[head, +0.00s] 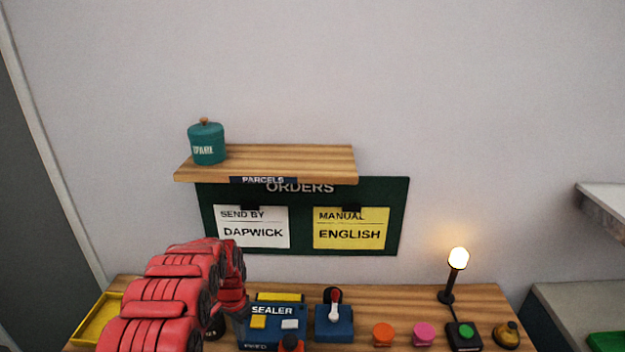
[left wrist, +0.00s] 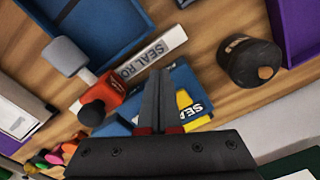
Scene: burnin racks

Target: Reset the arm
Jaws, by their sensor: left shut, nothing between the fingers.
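My left arm (head: 175,290), with red segments, comes in from the lower left in the head view. It reaches over the left part of the wooden bench. Its gripper is mostly hidden by the arm there, close to the blue sealer (head: 272,325). In the left wrist view my left gripper (left wrist: 159,78) has its two dark fingers together with nothing between them. The fingers stand in front of the blue sealer with its yellow part (left wrist: 186,104); I cannot tell whether they touch it. My right gripper is in neither view.
The bench (head: 390,298) carries a blue lever box (head: 334,322), orange (head: 383,334) and pink (head: 424,334) buttons, a green button (head: 464,336) and a lit lamp (head: 458,260). A shelf (head: 290,162) holds a teal jar (head: 206,143).

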